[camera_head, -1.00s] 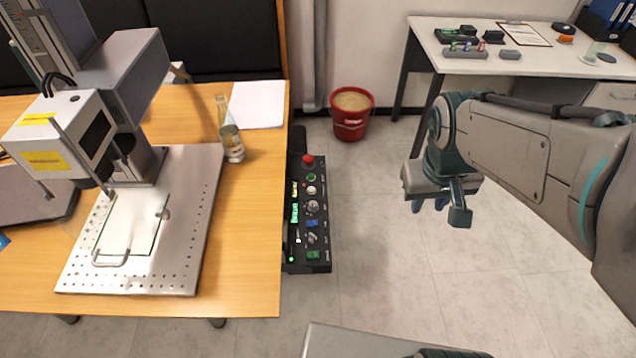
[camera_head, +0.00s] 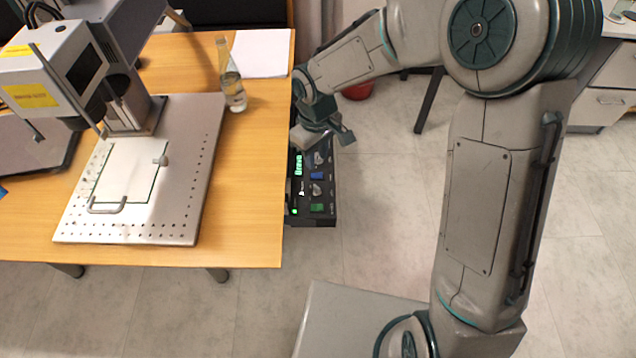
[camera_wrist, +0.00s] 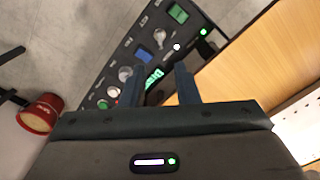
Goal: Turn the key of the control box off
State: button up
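The black control box (camera_head: 327,212) stands beside the table's right edge. Its upper part is hidden behind my arm and gripper in the head view. My gripper (camera_head: 322,137) is above the box's panel. In the wrist view my gripper (camera_wrist: 160,68) is open, its two fingers apart and empty, with a lit green display (camera_wrist: 154,76) seen between them.
The wooden table (camera_head: 255,190) borders the box on the left and carries the laser marker (camera_head: 105,70) and a bottle (camera_head: 233,92). A red bucket (camera_wrist: 42,112) stands on the floor beyond the box. Floor right of the box is clear.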

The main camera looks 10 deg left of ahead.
aim_at(317, 186)
notch_tip(317, 186, down, 12)
jog(key=shift+f+b, duration=0.1)
jog(key=shift+b, duration=0.4)
jog(key=shift+d, duration=0.1)
grip_shut()
